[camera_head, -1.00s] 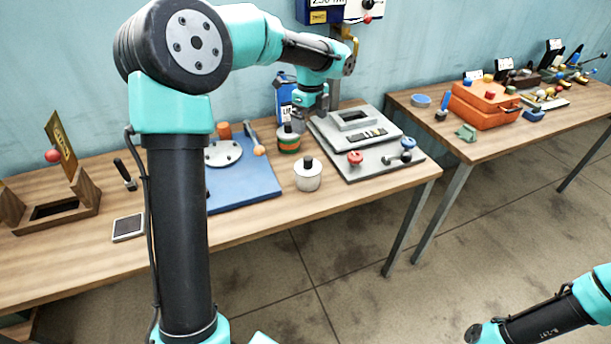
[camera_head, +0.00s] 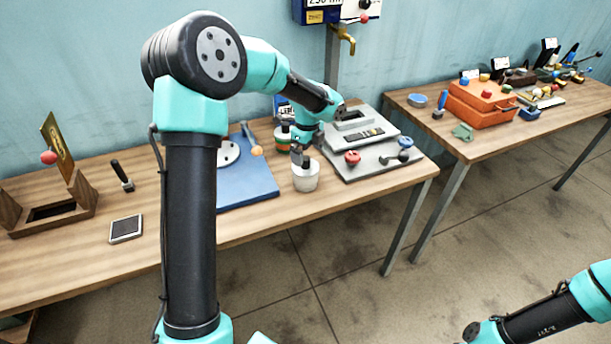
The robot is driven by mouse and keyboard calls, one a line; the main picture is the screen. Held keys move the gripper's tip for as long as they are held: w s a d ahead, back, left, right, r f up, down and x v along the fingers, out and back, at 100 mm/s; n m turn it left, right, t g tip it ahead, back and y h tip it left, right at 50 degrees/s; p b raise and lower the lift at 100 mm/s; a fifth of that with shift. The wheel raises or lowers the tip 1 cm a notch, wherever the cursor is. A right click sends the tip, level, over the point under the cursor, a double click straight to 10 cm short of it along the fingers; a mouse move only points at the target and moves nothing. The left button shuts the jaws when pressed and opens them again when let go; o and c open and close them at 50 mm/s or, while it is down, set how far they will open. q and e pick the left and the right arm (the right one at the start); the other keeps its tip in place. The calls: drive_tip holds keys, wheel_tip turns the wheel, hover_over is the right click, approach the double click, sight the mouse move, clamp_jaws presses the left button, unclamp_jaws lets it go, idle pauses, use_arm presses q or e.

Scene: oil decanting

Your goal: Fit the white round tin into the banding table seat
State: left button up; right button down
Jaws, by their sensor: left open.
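The white round tin (camera_head: 306,180) stands upright near the front edge of the left table, right of the blue board. Its dark top knob, seen earlier, is now hidden by my left gripper (camera_head: 299,163). My left gripper is open and points down at the tin's top; I cannot tell whether it touches. A round pale-grey disc on the blue board (camera_head: 250,188), apparently the banding table (camera_head: 229,152), is partly covered by my left arm.
A green and orange tin (camera_head: 282,141) stands just behind the white tin. A grey slab (camera_head: 384,160) with red and blue knobs lies to the right. A small framed panel (camera_head: 126,229) lies at the left.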

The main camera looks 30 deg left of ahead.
sight(306, 158)
use_arm(q)
drive_tip(key=shift+f, duration=0.5)
drive_tip(key=shift+a+f, duration=0.15)
drive_tip(key=shift+f, duration=1.15)
drive_tip(key=shift+a+f, duration=0.1)
drive_tip(key=shift+f, duration=1.2)
drive_tip(key=c, duration=0.9)
drive_tip(key=shift+r, duration=0.1)
drive_tip(key=shift+c, duration=0.2)
drive_tip(key=shift+r, duration=1.2)
drive_tip(key=s+d+r, duration=0.2)
drive_tip(key=s+d, duration=0.6)
drive_tip(key=s, duration=0.5)
drive_tip(key=shift+s+d+r, duration=0.15)
drive_tip(key=shift+s+r, duration=0.1)
drive_tip(key=shift+s, duration=0.1)
